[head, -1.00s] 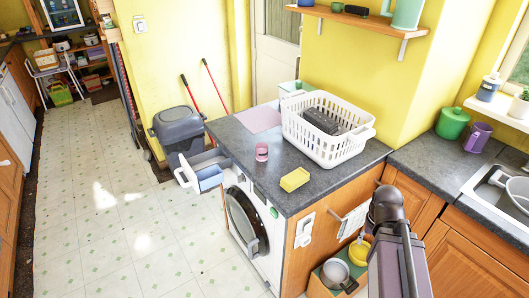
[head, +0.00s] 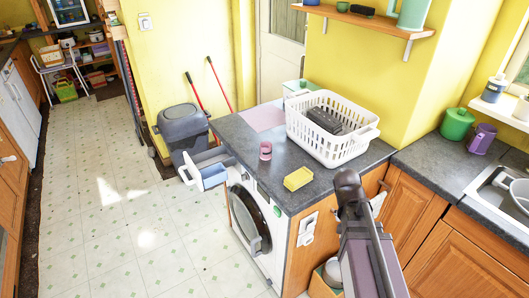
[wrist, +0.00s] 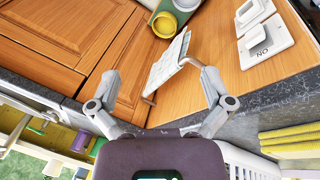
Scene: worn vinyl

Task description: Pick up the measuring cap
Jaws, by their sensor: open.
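The measuring cap (head: 265,150) is a small pink cup standing on the dark worktop (head: 280,180) above the washing machine, in the head view. It is left of the white basket and behind a yellow box-like item. I do not see it in the wrist view. My gripper (wrist: 159,73) is open and empty in the wrist view, with its fingers spread before the wooden cabinet front near the worktop edge. In the head view my arm is at lower right, right of and nearer than the cap; the fingers are hidden there.
A white basket (head: 304,136) holding a dark object and a yellow item (head: 298,178) stand near the cap. The washing machine's detergent drawer (head: 205,174) is pulled out. A hanging cloth (wrist: 168,62) and a wall switch (wrist: 268,42) are close to my gripper. Floor at left is clear.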

